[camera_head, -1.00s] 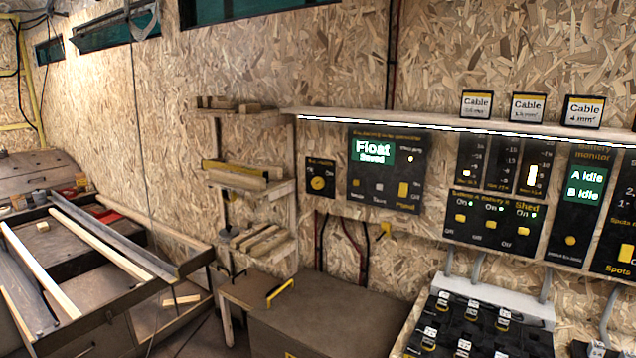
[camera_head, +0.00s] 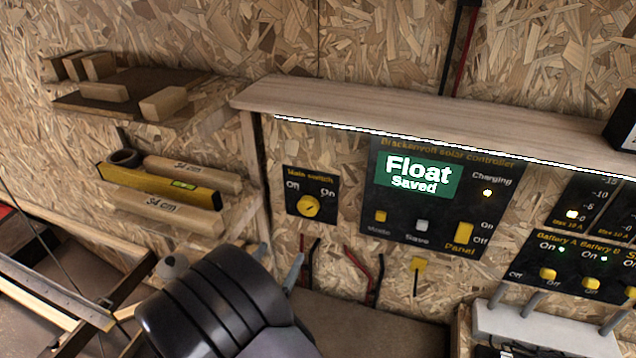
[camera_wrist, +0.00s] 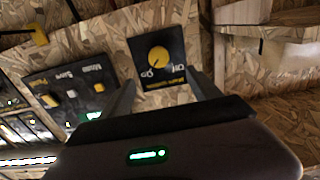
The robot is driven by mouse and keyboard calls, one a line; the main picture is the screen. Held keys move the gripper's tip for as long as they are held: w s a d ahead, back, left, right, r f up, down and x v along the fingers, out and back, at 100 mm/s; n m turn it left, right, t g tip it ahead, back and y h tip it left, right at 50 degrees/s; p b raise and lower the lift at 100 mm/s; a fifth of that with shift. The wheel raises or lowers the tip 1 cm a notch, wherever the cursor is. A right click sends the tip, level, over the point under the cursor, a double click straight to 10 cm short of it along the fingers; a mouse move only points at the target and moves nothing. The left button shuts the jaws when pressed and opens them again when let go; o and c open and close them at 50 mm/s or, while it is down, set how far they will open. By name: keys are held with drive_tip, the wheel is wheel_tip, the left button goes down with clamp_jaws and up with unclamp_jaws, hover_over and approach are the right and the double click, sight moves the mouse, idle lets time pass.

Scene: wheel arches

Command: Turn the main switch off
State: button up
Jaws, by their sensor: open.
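The main switch (camera_head: 311,190) is a small black panel on the chipboard wall, with a round yellow knob (camera_head: 308,206) and the labels Off at left and On at right. In the wrist view the panel (camera_wrist: 172,74) appears upside down, and the mark on its knob (camera_wrist: 158,57) points towards On. My gripper (camera_head: 279,259) is below the panel in the head view, partly hidden by its own dark wrist. In the wrist view my gripper (camera_wrist: 162,82) has its two fingers spread and empty, with the panel seen between and beyond them, apart from the knob.
The solar controller (camera_head: 437,208), reading Float Saved, is close on the right of the switch. A wooden ledge with a light strip (camera_head: 420,128) juts out above. Shelves with wood pieces and a yellow level (camera_head: 160,186) stand out at left. Cables hang below the panels.

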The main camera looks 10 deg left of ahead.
sight(307, 211)
drive_tip(key=w+d, duration=0.1)
drive_tip(key=w, duration=0.9)
drive_tip(key=w+d+b, duration=0.1)
drive_tip(key=w, duration=0.4)
drive_tip(key=shift+w+d, duration=0.35)
drive_tip(key=shift+w, duration=0.05)
drive_tip(key=shift+c, duration=0.2)
drive_tip(key=c, duration=1.3)
